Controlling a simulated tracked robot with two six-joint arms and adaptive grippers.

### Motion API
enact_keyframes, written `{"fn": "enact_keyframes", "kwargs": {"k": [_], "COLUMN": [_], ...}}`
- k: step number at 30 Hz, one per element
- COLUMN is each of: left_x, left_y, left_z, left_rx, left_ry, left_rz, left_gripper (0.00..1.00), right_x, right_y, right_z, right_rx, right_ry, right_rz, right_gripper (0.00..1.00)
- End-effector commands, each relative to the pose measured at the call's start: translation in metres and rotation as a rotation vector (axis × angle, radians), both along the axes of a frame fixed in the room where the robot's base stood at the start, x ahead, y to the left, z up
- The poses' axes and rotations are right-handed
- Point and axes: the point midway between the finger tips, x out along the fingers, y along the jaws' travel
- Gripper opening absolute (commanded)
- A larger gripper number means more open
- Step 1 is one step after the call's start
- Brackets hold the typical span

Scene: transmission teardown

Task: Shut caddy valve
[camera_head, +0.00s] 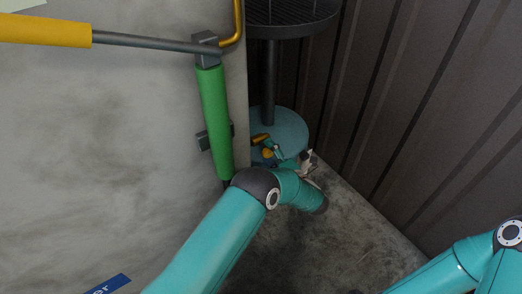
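A dark stand with a grated round top (290,12), a black post (268,85) and a round teal base (290,125) stands in the corner; I cannot tell for sure that it is the caddy. Small orange-yellow parts (261,138) and a small teal part show low on the base; I cannot tell whether one is the valve. My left arm reaches in front of them, and my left gripper (306,161) shows small at the base's right edge. Its fingers are too small to read. My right arm shows at the lower right, its gripper out of view.
A green cylinder (214,120) is fixed upright on the grey wall (90,140), with a yellow pipe (239,20) and a grey rod with a yellow sleeve (45,31) at its top. A dark ribbed wall (430,100) closes the right side. Bare floor (330,250) lies between my arms.

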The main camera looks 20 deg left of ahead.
Motion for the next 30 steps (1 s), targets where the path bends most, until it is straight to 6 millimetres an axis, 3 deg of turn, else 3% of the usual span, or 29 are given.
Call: {"fn": "enact_keyframes", "kwargs": {"k": [8,21,30], "left_x": [-0.002,-0.038,-0.045], "left_y": [-0.002,-0.050,-0.058], "left_z": [0.001,-0.001,-0.001], "left_rx": [0.000,-0.001,0.001], "left_ry": [-0.002,-0.001,-0.001], "left_rz": [0.004,0.000,0.002], "left_gripper": [0.72,0.72,0.72], "right_x": [0.000,0.000,0.000], "right_y": [0.000,0.000,0.000], "right_z": [0.001,0.001,0.001], "right_rx": [0.000,0.000,0.000], "right_ry": [0.000,0.000,0.000], "right_rz": [0.000,0.000,0.000], "right_gripper": [0.00,0.00,0.00]}}
